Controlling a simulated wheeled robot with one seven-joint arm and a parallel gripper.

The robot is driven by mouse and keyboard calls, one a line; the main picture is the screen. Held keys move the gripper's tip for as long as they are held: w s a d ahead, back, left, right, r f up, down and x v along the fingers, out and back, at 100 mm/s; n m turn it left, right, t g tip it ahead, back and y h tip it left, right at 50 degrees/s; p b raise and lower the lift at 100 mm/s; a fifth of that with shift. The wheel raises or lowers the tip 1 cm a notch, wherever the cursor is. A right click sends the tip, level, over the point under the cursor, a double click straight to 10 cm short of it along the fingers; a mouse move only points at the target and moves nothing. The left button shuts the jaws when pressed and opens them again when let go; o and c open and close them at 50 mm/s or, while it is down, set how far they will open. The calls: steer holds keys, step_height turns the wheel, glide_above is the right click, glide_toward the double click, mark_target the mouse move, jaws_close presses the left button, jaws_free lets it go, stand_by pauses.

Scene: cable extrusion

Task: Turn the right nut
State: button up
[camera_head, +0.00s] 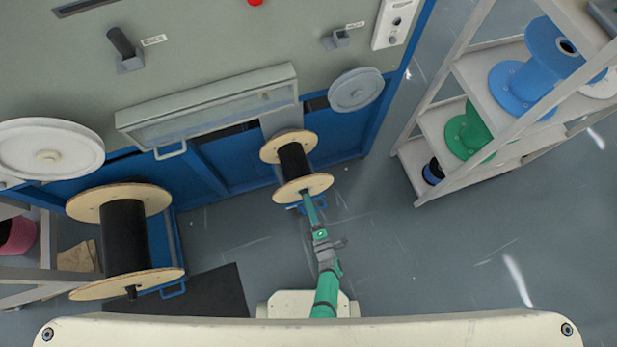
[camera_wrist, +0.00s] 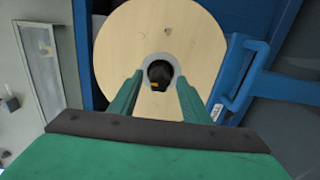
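In the wrist view, the right nut (camera_wrist: 160,74) is a dark round piece at the centre of the wooden spool flange (camera_wrist: 120,45), inside a grey ring. My gripper (camera_wrist: 158,82) is open, with one green finger on each side of the nut and a gap to each. I cannot tell how far the fingertips are from the flange. In the head view, the right spool (camera_head: 294,160) has wooden flanges and black cable. My gripper (camera_head: 308,200) is at its near flange, and the nut is hidden there.
A larger left spool (camera_head: 124,238) of black cable stands at the left. A blue handle (camera_wrist: 236,75) is right of the flange in the wrist view. A shelf (camera_head: 440,120) with blue and green reels stands at the right. The floor (camera_head: 400,250) between is clear.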

steer(key=v, duration=1)
steer(key=shift+s, duration=0.35)
steer(key=shift+s+d, duration=0.1)
steer(key=shift+d, duration=0.05)
